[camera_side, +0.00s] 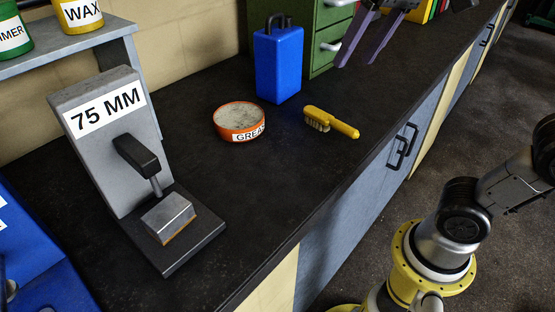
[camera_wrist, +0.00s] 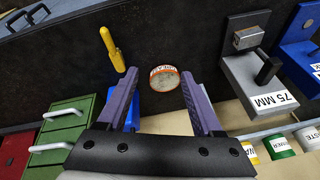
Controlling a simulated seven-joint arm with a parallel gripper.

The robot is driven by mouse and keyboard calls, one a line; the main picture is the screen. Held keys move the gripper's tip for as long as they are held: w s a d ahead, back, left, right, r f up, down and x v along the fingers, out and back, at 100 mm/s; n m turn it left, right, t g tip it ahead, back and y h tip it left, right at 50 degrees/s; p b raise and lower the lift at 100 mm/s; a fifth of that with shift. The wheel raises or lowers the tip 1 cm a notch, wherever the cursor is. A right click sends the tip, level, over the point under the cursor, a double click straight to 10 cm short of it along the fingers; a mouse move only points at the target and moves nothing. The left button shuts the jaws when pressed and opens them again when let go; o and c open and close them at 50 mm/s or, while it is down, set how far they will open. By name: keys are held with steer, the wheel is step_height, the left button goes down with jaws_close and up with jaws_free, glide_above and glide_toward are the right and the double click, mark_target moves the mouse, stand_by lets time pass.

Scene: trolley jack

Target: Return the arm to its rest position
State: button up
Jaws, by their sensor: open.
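My gripper (camera_side: 368,37) is at the top of the side view, raised above the bench, with its purple fingers apart and nothing between them. In the wrist view my gripper (camera_wrist: 164,98) shows both purple fingers spread, pointing toward the bench. The rest of my gripper is cut off by the top edge of the side view. My arm's lower links and yellow base stand at the right of the side view, off the bench's front edge.
On the dark bench (camera_side: 290,165) are a jack stand marked 75 MM (camera_side: 92,160) with a metal block (camera_side: 169,218), an orange grease tin (camera_side: 239,122), a yellow brush (camera_side: 331,122), a blue container (camera_side: 278,66) and green drawers (camera_side: 325,45). A shelf (camera_side: 60,55) holds cans. The bench's front middle is clear.

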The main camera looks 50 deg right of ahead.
steer(key=s+d+f+n, duration=0.1)
steer(key=s+f, duration=0.2)
steer(key=f, duration=0.4)
steer(key=s+d+f+n+t, duration=0.1)
steer(key=s+f, duration=0.3)
steer(key=f, duration=0.4)
steer(key=shift+s+d+f+n+h, duration=0.2)
steer(key=shift+d+n+h, duration=0.1)
steer(key=shift+d+n, duration=0.35)
steer(key=shift+a, duration=0.1)
